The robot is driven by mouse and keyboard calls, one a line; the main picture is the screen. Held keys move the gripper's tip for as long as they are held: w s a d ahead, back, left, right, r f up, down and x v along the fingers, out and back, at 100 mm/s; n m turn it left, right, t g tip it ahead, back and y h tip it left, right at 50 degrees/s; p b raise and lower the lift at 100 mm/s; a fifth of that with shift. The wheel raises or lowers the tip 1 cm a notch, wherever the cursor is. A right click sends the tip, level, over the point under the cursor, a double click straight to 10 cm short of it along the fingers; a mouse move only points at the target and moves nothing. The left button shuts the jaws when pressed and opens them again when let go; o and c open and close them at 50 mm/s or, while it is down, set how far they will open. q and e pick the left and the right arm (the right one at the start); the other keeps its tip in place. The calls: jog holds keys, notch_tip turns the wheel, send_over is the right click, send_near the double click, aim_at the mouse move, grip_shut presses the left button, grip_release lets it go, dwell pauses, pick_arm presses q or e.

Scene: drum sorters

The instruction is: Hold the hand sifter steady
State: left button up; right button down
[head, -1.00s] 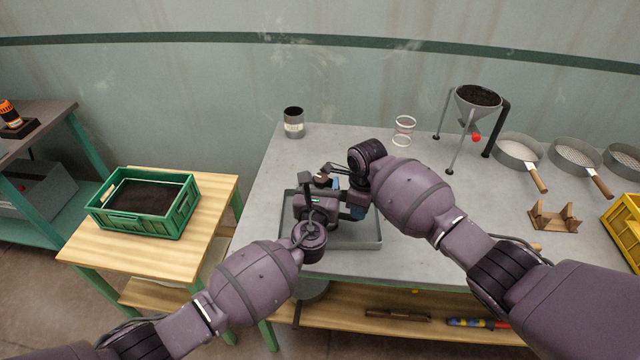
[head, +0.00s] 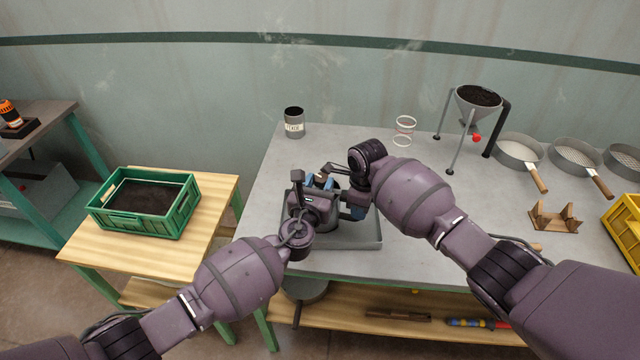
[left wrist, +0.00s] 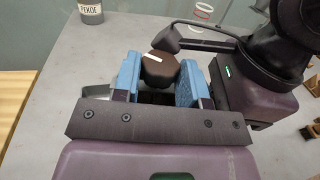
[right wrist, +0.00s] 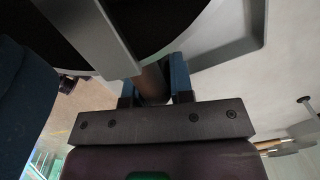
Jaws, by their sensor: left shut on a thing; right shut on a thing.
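The hand sifter is mostly hidden behind my grippers in the head view. In the right wrist view its grey body (right wrist: 105,35) shows close up, with a dark round part behind a grey band. My right gripper (right wrist: 153,88) is shut on its brown handle (right wrist: 151,78). In the head view my right gripper (head: 352,200) is at the right of the tray. My left gripper (left wrist: 158,80) is shut on a dark brown knob (left wrist: 158,66) with a white stripe, between blue fingers. In the head view my left gripper (head: 318,184) is over the grey tray (head: 368,243).
A pekoe tin (head: 294,124) and a clear ringed vessel (head: 404,130) stand at the back. A soil-filled funnel (head: 478,100), several sieves (head: 519,151) and a wooden cradle (head: 554,217) are to the right. A green crate (head: 150,225) sits on the left table.

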pick_arm(q)
jog(key=shift+w+r+m+g+h, duration=0.1)
jog(key=shift+m+g+h, duration=1.05)
jog(key=shift+h, duration=0.55)
jog(key=shift+w+r+m+g+h, duration=0.1)
jog(key=shift+m+g+h, duration=0.75)
jog(key=shift+m+h, duration=0.75)
jog(key=shift+f+m+g+h, duration=0.1)
jog(key=shift+m+g+h, duration=0.25)
jog(key=shift+g+h, duration=0.25)
jog(key=shift+a+f+m+g+h, duration=0.1)
jog(key=shift+a+m+g+h, duration=0.05)
jog(key=shift+m+g+h, duration=0.65)
jog(key=shift+n, duration=0.3)
jog(key=o, duration=0.9)
jog(key=shift+a, duration=0.2)
jog(key=shift+a, duration=0.15)
jog(key=shift+s+a, duration=0.15)
jog(key=shift+a, duration=0.15)
jog(key=v, duration=1.1)
jog(key=shift+s, duration=0.2)
